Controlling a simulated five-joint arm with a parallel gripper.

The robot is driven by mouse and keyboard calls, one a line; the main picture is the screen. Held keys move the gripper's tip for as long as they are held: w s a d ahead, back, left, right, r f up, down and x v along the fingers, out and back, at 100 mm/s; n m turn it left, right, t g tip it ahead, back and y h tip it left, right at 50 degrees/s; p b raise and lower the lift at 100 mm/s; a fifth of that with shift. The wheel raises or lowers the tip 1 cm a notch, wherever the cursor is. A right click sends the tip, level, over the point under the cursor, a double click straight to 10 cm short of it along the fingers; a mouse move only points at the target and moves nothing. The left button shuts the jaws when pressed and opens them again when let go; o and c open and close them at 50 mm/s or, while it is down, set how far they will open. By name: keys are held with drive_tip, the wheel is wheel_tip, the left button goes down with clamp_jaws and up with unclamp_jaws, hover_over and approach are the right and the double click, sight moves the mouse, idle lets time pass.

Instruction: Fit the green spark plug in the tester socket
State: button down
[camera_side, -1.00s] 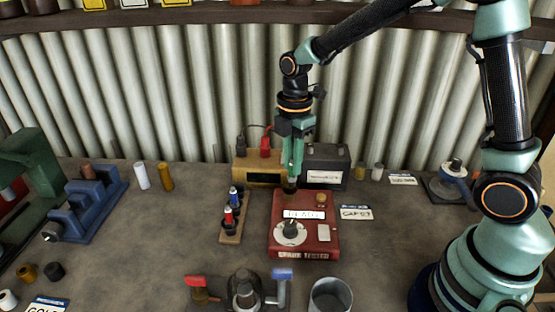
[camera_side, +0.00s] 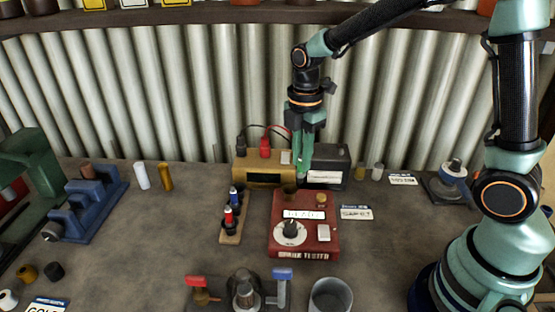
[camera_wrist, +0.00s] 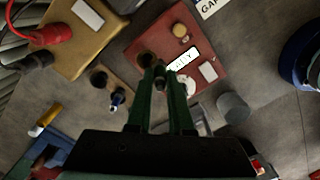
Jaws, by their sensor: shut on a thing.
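The red tester box (camera_side: 283,246) stands mid-bench, with its dark round socket (camera_side: 290,190) at the far left corner of its top. In the wrist view the tester (camera_wrist: 140,43) is ahead, and the socket (camera_wrist: 147,60) shows close beside the fingertips. My gripper (camera_side: 304,178) points down above the tester's far edge, right of the socket in the side view. It is shut on a small dark-green thing (camera_wrist: 160,72), which looks like the green spark plug. The plug is largely hidden by the fingers, and its lower end appears apart from the socket.
A wooden rack (camera_side: 231,238) with a red plug (camera_side: 228,217) and a blue plug (camera_side: 234,196) stands left of the tester. A yellow-brown box (camera_side: 241,177) and a black battery box (camera_side: 340,179) stand behind. A grey cup (camera_side: 330,297) is in front.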

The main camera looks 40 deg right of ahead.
drive_tip(key=shift+w+a+f, duration=0.25)
drive_tip(key=shift+w+f, duration=0.3)
drive_tip(key=shift+w, duration=0.05)
drive_tip(key=shift+w+a+f, duration=0.25)
drive_tip(key=shift+w+f, duration=0.25)
drive_tip(key=shift+w, duration=0.05)
drive_tip(key=shift+f, duration=1.75)
idle(1.8)
drive_tip(key=shift+c, duration=1.7)
unclamp_jaws()
drive_tip(key=shift+r, duration=0.2)
wheel_tip(320, 180, up, 7)
drive_tip(key=shift+f, duration=0.15)
